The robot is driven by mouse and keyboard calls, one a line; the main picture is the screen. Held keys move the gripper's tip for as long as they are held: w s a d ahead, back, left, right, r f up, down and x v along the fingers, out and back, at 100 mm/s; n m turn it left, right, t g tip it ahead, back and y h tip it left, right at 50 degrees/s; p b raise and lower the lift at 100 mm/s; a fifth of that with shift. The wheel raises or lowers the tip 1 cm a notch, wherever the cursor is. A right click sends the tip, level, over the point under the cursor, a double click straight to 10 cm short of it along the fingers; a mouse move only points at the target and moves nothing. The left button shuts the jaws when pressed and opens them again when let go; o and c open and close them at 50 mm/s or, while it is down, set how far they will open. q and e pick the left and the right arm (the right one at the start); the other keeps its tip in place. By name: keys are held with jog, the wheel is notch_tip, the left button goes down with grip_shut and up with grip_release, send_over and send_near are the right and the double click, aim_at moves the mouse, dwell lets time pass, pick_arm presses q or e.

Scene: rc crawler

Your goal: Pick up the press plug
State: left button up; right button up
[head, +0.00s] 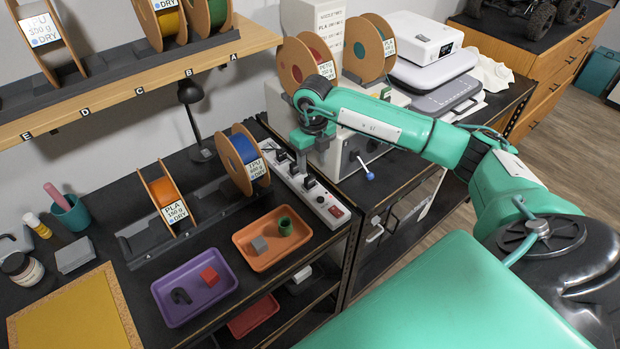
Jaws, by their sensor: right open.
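A white power strip (326,207) lies along the right edge of the dark bench, with a red switch at its near end. Black plugs (309,181) sit in its sockets; I cannot tell which one is the press plug. My right gripper (302,172) points down over the strip, open, with its fingertips close to the plugs. The arm and gripper hide part of the strip's far side. I cannot tell whether the fingers touch a plug. My left gripper is not in view.
A spool rack (180,225) stands left of the strip. An orange tray (262,258) and a purple tray (185,308) hold small parts nearby. A white machine (352,150) with a blue-knobbed lever (369,176) stands just right of the gripper. A black lamp (191,95) stands behind.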

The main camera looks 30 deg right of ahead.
aim_at(310, 177)
jog(key=shift+a+f+p, duration=0.1)
jog(key=shift+f+p, duration=0.35)
jog(key=shift+f, duration=0.3)
jog(key=f+p, duration=0.1)
jog(key=f, duration=0.1)
jog(key=w+f+p, duration=0.1)
jog(key=shift+a+f+p, duration=0.1)
jog(key=shift+f+p, duration=0.25)
jog(key=shift+f, duration=0.55)
jog(key=c, duration=1)
